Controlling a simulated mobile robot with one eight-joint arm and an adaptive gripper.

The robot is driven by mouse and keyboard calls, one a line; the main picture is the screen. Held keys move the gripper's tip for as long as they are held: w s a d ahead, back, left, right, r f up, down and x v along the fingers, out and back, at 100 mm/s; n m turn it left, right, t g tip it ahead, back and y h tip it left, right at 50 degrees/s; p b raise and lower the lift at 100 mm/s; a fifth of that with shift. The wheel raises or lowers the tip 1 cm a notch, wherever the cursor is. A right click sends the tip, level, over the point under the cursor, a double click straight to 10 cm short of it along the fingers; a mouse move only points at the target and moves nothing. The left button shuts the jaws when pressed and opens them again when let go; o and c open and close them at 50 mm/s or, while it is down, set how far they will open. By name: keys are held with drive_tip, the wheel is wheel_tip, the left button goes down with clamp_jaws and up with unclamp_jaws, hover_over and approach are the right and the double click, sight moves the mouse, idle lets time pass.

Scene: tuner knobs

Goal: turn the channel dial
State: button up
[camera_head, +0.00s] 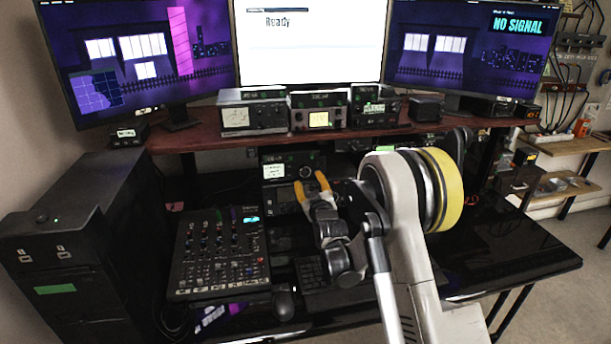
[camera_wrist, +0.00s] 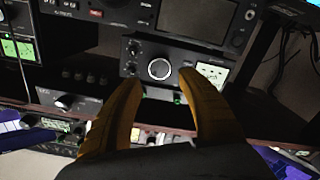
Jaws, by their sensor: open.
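A round dial with a pale ring (camera_wrist: 159,69) is on the front of a small dark radio unit in the wrist view, which looks upside down. No readable label confirms it as the channel dial. The unit, with a small lit screen (camera_wrist: 212,72), also shows under the shelf in the head view (camera_head: 300,161). My gripper (camera_head: 311,183) has orange fingertips and is open in front of the stacked units. In the wrist view my gripper (camera_wrist: 160,80) has its fingertips on either side of the dial, with nothing between them. Contact with the dial cannot be told.
A mixer (camera_head: 222,250) lies on the black desk to the left, with a mouse (camera_head: 283,304) and a keyboard beside it. A dark red shelf (camera_head: 200,138) carries several radio units above my gripper. A black cabinet (camera_head: 60,250) stands at the left.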

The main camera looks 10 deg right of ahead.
sight(305, 171)
drive_tip(key=w+b, duration=0.1)
drive_tip(key=w, duration=0.5)
drive_tip(key=shift+w+b, duration=0.4)
drive_tip(key=shift+c, duration=0.4)
drive_tip(key=c, duration=0.8)
